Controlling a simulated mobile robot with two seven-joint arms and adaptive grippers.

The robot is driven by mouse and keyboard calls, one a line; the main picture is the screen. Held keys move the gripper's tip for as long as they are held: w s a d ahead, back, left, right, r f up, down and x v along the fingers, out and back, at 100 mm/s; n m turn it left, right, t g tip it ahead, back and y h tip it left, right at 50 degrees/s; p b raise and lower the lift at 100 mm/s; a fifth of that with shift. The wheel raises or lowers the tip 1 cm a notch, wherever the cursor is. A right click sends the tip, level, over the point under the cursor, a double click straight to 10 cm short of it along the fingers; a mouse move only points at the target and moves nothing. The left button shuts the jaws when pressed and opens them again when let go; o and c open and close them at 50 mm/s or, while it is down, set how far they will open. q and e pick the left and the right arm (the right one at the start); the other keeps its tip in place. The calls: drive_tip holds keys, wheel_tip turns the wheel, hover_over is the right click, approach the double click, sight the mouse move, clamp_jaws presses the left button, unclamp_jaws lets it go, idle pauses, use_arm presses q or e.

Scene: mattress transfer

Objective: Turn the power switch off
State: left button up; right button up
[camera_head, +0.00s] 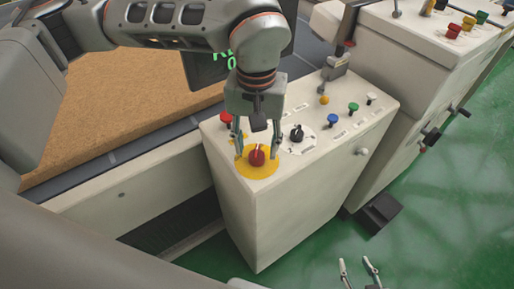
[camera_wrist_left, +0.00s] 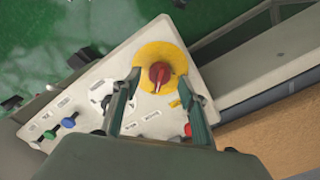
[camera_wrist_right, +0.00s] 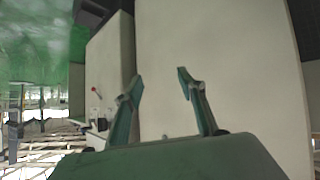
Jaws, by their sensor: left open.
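The power switch is a red rotary knob (camera_head: 257,156) on a yellow round plate (camera_head: 243,169), at the front left corner of the white control box. My left gripper (camera_head: 248,148) points down over it, open, with one finger on each side of the knob. In the left wrist view, the red knob (camera_wrist_left: 159,74) with a pale pointer mark sits between and slightly beyond the spread fingertips (camera_wrist_left: 160,84). Whether the fingers touch it cannot be told. My right gripper (camera_head: 358,270) is open and empty, low at the bottom; its right wrist view shows spread fingers (camera_wrist_right: 160,78) before a pale panel.
The control box top also carries a black selector knob (camera_head: 297,133), a red button (camera_head: 225,117), a blue button (camera_head: 333,120) and a green button (camera_head: 353,107). A larger white cabinet (camera_head: 400,85) stands to the right. Green floor (camera_head: 410,240) lies in front.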

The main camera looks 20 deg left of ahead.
use_arm(q)
drive_tip(key=shift+f, duration=1.15)
use_arm(e)
drive_tip(key=shift+w+r, duration=0.55)
use_arm(q)
drive_tip(key=c, duration=1.1)
use_arm(e)
drive_tip(key=shift+s+f, duration=0.1)
